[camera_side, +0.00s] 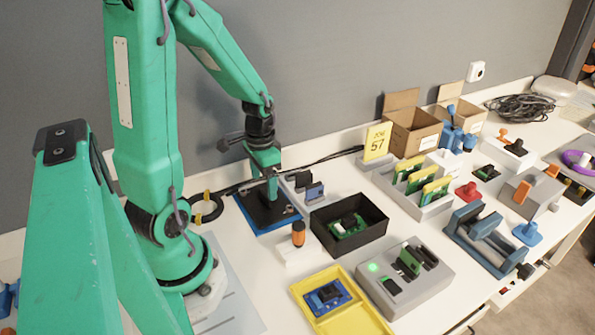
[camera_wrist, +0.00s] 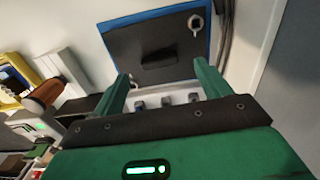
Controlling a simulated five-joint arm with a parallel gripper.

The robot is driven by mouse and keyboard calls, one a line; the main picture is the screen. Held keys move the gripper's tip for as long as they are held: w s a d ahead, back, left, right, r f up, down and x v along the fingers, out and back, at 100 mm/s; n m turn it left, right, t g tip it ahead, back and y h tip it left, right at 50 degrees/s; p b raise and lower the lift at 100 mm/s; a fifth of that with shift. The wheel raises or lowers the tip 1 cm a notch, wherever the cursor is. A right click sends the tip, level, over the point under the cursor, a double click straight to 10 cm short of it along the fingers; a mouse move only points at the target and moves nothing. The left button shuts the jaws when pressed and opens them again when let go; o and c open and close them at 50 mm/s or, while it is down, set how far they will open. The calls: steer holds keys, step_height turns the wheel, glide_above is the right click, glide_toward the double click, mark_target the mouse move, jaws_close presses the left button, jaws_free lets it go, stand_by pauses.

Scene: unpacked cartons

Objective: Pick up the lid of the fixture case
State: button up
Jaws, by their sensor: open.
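The lid (camera_wrist: 140,38), a flat black plate with a raised black grip (camera_wrist: 158,60) in its middle, lies on a blue base (camera_wrist: 207,45). In the side view the lid (camera_side: 257,213) is at the centre left, below my gripper (camera_side: 271,193), which covers part of it. My gripper (camera_wrist: 162,82) is open in the wrist view, its two green fingers apart and pointing toward the lid, with nothing seen between them. The grip appears ahead of the gap between the fingertips. I cannot tell the exact height of the fingers above the lid.
An open black box (camera_side: 376,232) with a green board stands right of the lid. A small rack (camera_side: 303,187) stands close behind it, and an orange-topped part (camera_side: 298,234) in front. A dark cable (camera_side: 335,155) runs along the wall. The table is crowded toward the right.

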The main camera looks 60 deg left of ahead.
mark_target(265, 194)
steer(key=shift+f, duration=2.25)
steer(key=c, duration=1.1)
steer(key=shift+r, duration=0.15)
steer(key=shift+r, duration=4.9)
steer(key=shift+w, duration=0.1)
steer(key=w+d+m, duration=0.4)
steer(key=d+m, duration=0.2)
steer(key=w+d+r+m, duration=0.1)
steer(key=w+d+m, duration=0.4)
steer(key=m, duration=0.1)
steer(key=w+d+m, duration=0.4)
steer(key=d+m, duration=0.2)
steer(key=shift+w+d+r, duration=0.2)
steer(key=shift+d+r, duration=0.15)
steer(key=shift+r, duration=0.05)
